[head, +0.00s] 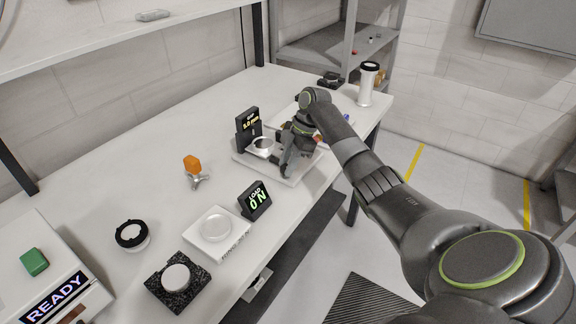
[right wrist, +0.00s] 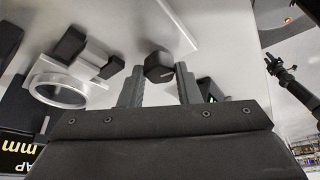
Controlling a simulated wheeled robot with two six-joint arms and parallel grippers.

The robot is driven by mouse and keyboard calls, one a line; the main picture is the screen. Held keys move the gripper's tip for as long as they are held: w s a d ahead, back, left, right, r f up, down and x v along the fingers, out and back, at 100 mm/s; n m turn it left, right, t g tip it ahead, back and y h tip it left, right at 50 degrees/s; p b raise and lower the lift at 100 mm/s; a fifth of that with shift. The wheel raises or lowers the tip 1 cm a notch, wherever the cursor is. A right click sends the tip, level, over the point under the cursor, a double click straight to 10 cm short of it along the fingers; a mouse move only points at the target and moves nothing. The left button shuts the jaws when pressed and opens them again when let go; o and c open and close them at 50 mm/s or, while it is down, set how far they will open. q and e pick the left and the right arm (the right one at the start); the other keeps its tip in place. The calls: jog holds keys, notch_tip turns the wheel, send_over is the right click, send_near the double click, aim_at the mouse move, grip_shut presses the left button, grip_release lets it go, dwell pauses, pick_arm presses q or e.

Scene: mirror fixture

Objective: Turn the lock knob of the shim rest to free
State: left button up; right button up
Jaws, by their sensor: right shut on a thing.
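The fixture stands on a pale base plate (head: 296,176), with a silver ring (head: 263,146) and a dark display beside it. In the right wrist view the ring (right wrist: 60,90) is left of my fingers. My right gripper (head: 286,160) is low over the plate's right part. In the right wrist view a dark faceted knob (right wrist: 158,67) with a pale mark sits between the tips of my right gripper (right wrist: 160,84), which is shut on it. The arm hides the knob in the head view. My left gripper does not show clearly in either view.
A white-and-black cylinder (head: 367,84) stands near the far end.

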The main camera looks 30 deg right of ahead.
jog(key=shift+n+g+b, duration=0.4)
jog(key=shift+n+b, duration=0.05)
jog(key=shift+n, duration=0.65)
jog(key=o, duration=1)
